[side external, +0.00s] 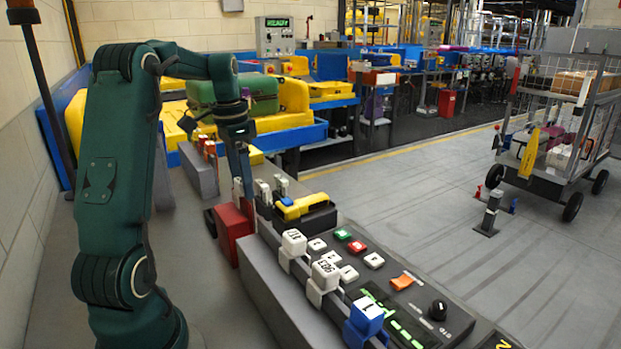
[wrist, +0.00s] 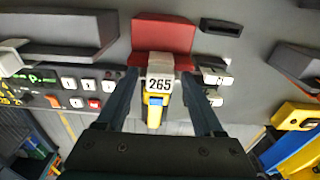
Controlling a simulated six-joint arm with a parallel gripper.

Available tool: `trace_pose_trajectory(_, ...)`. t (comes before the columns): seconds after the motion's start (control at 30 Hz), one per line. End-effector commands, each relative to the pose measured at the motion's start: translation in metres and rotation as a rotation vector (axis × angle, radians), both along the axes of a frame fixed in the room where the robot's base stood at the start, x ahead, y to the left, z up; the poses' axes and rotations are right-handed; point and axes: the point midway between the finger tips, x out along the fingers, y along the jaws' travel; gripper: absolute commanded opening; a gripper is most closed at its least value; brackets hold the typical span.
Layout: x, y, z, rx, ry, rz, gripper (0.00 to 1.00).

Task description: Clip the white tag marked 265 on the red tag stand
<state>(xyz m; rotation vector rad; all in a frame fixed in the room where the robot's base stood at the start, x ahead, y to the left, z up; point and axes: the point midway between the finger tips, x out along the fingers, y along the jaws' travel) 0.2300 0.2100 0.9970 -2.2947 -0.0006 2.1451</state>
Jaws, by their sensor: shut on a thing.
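The white tag marked 265 (wrist: 159,84) is between the fingers of my gripper (wrist: 159,75) in the wrist view, its number facing the camera. My gripper is shut on it. The red tag stand (wrist: 164,36) is just beyond the tag in the wrist view; the tag overlaps its near edge, and I cannot tell whether they touch. In the side external view my gripper (side external: 243,192) points down just above and behind the red tag stand (side external: 232,232). The held tag cannot be made out there.
Other white tags (side external: 326,270) and a blue tag (side external: 366,316) stand along the grey rail. Beside it is a button panel (side external: 405,300). A yellow device (side external: 305,206) lies on a black holder close to my gripper. Two small white-topped pieces (side external: 280,184) stand close by.

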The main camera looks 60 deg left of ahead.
Motion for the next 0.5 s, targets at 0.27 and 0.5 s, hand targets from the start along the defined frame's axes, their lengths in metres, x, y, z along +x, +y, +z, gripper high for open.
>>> trace_pose_trajectory(0.27, 0.0, 0.0, 0.0, 0.0, 0.0, 0.0, 1.0)
trace_pose_trajectory(0.5, 0.0, 0.001, 0.013, 0.003, -0.002, 0.0, 1.0)
